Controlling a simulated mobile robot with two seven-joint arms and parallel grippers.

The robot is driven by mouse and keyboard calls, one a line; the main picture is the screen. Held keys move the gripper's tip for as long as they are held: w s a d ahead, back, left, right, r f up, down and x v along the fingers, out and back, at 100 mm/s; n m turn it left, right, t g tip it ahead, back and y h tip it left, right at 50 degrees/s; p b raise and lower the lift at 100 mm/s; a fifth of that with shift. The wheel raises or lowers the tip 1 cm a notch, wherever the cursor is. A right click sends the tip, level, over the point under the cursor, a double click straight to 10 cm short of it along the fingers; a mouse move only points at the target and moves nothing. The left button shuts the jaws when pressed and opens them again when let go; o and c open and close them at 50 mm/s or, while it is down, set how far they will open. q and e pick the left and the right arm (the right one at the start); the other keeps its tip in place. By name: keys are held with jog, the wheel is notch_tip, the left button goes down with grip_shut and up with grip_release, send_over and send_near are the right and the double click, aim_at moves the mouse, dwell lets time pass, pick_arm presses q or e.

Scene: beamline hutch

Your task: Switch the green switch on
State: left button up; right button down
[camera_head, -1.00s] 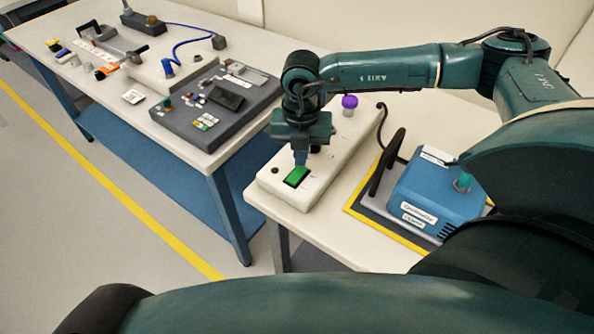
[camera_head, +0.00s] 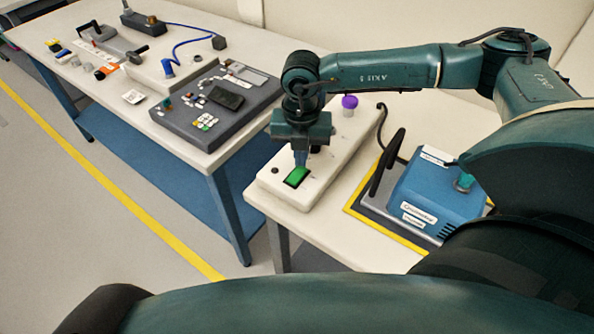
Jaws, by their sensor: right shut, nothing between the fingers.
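The green switch (camera_head: 297,176) is a green rocker in a dark frame near the front of a white panel box (camera_head: 278,191) on the near table. My right gripper (camera_head: 301,161) points down with its shut, empty fingers at the back edge of the green switch. I cannot tell whether the fingertips touch it. The gripper hides part of the panel behind the switch. My left gripper is not in view.
A purple knob (camera_head: 349,102) and a small black knob (camera_head: 275,170) stand on the same panel. To its right is a blue device (camera_head: 437,195) with a black handle on a yellow-edged mat. A dark grey console (camera_head: 222,123) lies on the far table.

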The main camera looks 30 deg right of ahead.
aim_at(301, 169)
jog(key=shift+f+b, duration=0.9)
jog(key=shift+f, duration=0.2)
dwell(0.8)
jog(key=shift+s, duration=0.1)
jog(key=shift+r+p, duration=0.65)
jog(key=shift+r, duration=0.2)
jog(key=shift+r+p, duration=1.65)
jog(key=shift+r, duration=1.05)
